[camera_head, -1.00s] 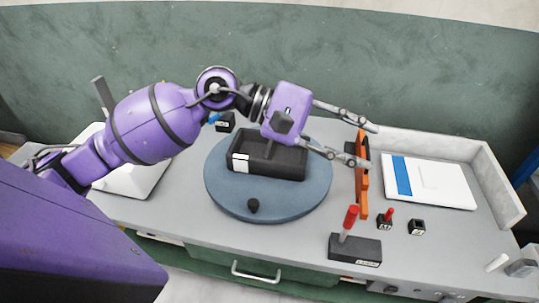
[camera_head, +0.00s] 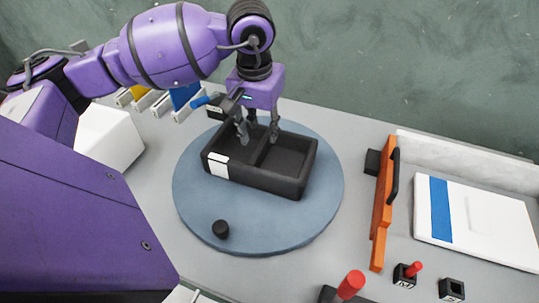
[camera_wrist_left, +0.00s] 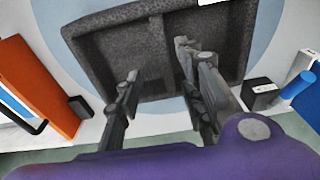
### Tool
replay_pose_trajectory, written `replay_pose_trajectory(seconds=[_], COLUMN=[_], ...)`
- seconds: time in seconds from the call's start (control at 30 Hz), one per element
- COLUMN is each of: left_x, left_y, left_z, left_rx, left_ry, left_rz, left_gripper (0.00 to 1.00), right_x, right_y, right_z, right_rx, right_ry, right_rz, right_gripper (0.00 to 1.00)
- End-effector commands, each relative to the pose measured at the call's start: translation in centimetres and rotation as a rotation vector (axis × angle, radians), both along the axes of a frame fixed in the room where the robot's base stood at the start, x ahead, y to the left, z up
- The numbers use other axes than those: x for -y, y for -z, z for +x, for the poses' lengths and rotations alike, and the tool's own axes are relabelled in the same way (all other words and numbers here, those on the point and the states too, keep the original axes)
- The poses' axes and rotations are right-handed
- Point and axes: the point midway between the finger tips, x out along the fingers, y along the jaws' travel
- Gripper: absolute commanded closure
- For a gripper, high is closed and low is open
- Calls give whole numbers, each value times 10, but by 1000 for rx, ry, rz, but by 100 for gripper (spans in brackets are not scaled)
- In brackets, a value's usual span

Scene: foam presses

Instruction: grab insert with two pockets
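The dark grey insert with two pockets (camera_head: 296,185) lies on the round blue turntable (camera_head: 200,215), with a white label on its front left wall. A divider splits it into a left and a right pocket. My left gripper (camera_head: 258,138) points down over the back part of the insert. Its fingers are apart, one on each side of the divider, with nothing seen between them but possibly the divider. In the left wrist view the open fingers (camera_wrist_left: 158,68) reach over the insert (camera_wrist_left: 110,65). I cannot tell whether they touch it. My right gripper is not in view.
A black knob (camera_head: 221,229) stands on the turntable's front left. An orange upright piece with a black handle (camera_head: 384,205) stands to the right, beside a white slab with a blue stripe (camera_head: 490,222). Red-handled pieces (camera_head: 350,284) are at front right. A white box (camera_head: 108,138) is at left.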

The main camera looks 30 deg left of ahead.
Motion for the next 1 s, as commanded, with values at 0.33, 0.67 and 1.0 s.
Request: replay_pose_trajectory(seconds=[0.33,0.67,1.0], left_x=[-6,-9,-9], left_y=[38,69,69], left_z=[3,7,7], left_rx=[0,4,3], left_ry=[-3,0,-1], left_rz=[-5,-2,-3], left_gripper=[64,64,88], right_x=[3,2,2], right_y=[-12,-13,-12], right_z=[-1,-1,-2], right_rx=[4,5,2], right_ry=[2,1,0], right_rz=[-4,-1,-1], right_gripper=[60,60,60])
